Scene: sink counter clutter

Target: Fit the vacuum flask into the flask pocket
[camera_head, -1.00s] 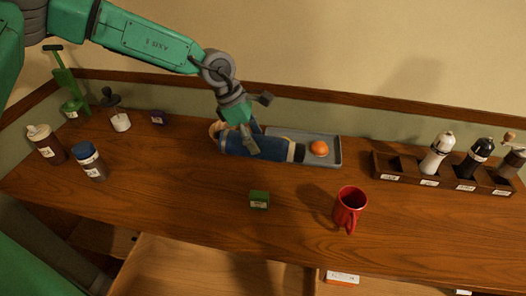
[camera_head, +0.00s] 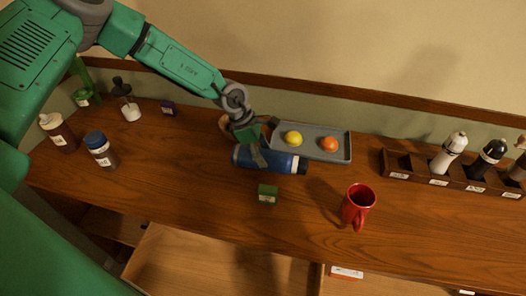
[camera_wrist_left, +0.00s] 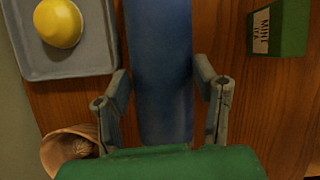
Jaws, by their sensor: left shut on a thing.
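The vacuum flask (camera_head: 271,158) is blue with a pale band and a dark cap. It lies on its side, cap to the right, in front of the grey tray; I cannot tell whether it touches the counter. My left gripper (camera_head: 260,156) is shut on its body. In the left wrist view the fingers (camera_wrist_left: 163,100) stand on both sides of the blue flask body (camera_wrist_left: 160,65). A dark wooden rack (camera_head: 425,178) at the right has labelled compartments, its left one looking empty. I cannot tell which is the flask pocket. My right gripper is not in view.
The grey tray (camera_head: 338,156) holds a lemon (camera_head: 293,138) and an orange (camera_head: 329,144). A green tea box (camera_head: 267,193) and a red mug (camera_head: 357,205) stand in front. Several bottles stand at the left. A brown pot (camera_wrist_left: 68,150) is beside the gripper.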

